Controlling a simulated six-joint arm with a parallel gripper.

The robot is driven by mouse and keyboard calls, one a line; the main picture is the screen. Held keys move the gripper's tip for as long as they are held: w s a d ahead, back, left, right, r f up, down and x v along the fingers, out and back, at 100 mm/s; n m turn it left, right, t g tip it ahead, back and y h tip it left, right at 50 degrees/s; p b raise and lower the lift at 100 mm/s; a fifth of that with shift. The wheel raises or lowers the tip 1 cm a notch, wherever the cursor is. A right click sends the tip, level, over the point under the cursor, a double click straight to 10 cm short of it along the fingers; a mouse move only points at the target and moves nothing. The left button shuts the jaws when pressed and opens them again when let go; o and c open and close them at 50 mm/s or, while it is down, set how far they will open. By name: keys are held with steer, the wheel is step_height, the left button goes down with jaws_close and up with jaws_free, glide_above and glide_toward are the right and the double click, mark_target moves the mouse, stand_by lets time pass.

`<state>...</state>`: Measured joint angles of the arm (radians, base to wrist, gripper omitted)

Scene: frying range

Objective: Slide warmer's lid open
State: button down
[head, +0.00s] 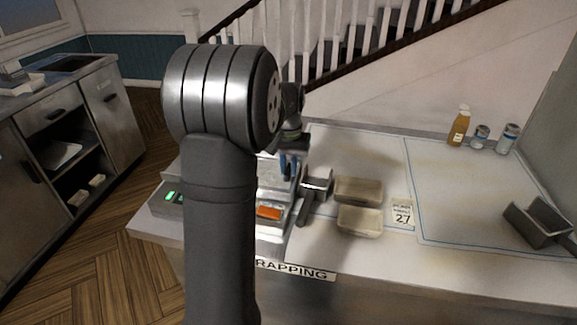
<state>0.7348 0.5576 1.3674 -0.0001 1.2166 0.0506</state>
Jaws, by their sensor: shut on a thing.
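The warmer (275,240) stands at the left end of the counter, a pale metal unit, largely hidden behind my arm. An orange piece (268,212) shows at its front right, and a small green-lit display (172,196) shows left of my arm. My gripper (288,170), with dark blue fingers, points down at the warmer's top and is shut on the lid there. The lid's handle and most of the lid are hidden by my gripper and arm, so how far it stands open cannot be told.
A metal scoop (316,186) sits right beside the warmer, close to my gripper. Two beige trays (359,190) (360,221) and a card marked 27 (402,215) lie further right. The counter's right half is mostly clear.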

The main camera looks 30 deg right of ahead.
steer(key=w+a, duration=1.2)
steer(key=shift+w+a, duration=0.2)
steer(key=shift+r, duration=0.1)
steer(key=c, duration=1.4)
jaws_free()
steer(key=shift+o, duration=0.2)
step_height(320, 180, up, 17)
steer(key=shift+r, duration=0.2)
